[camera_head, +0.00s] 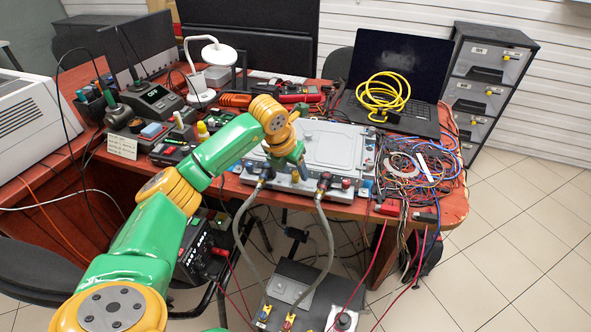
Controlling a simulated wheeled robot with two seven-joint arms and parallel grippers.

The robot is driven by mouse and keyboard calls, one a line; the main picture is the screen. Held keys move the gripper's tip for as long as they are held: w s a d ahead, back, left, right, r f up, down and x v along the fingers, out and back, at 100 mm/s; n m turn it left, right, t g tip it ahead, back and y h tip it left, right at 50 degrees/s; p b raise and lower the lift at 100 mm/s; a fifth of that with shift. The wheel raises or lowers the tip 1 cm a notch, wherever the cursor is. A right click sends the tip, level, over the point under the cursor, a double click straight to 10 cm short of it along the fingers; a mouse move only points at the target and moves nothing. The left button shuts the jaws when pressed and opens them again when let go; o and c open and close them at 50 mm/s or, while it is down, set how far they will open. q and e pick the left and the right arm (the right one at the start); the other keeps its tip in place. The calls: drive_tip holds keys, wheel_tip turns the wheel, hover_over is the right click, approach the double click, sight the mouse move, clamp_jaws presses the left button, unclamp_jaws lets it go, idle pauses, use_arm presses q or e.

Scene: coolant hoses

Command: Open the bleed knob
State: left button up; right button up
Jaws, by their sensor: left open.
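My left arm reaches in from the lower left, and its gripper (296,163) points down at the front edge of a grey cold plate (335,148) on the table. The gripper is open; its fingertips are small and partly merge with the fittings behind. Two grey hoses (328,235) hang from dark couplings (323,183) on the plate's front edge to a dark unit (300,290) below. A small red knob (346,184) sits right of the right coupling, apart from the gripper. I cannot tell whether it is the bleed knob or how it is turned. My right gripper is out of view.
Tangled wires (415,165) lie right of the plate. A laptop (395,85) with a coiled yellow cable (384,93) stands behind. Tools and a soldering station (152,98) crowd the left side. Red test leads hang off the front edge. Tiled floor at right is clear.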

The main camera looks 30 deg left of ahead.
use_arm(q)
drive_tip(key=shift+w+f, duration=0.2)
drive_tip(key=shift+f, duration=0.15)
clamp_jaws()
drive_tip(key=shift+d+r+n, duration=0.1)
drive_tip(key=shift+n, duration=0.2)
drive_tip(key=n+y, duration=0.1)
drive_tip(key=n, duration=0.1)
drive_tip(key=shift+d+n+p, duration=0.1)
drive_tip(key=shift+n+p, duration=0.25)
drive_tip(key=shift+n, duration=0.05)
drive_tip(key=n+y, duration=0.1)
drive_tip(key=n, duration=0.1)
drive_tip(key=n+g+y, duration=0.1)
drive_tip(key=n, duration=0.2)
drive_tip(key=shift+w+d+g, duration=0.15)
drive_tip(key=shift+g, duration=0.15)
drive_tip(key=shift+n, duration=0.3)
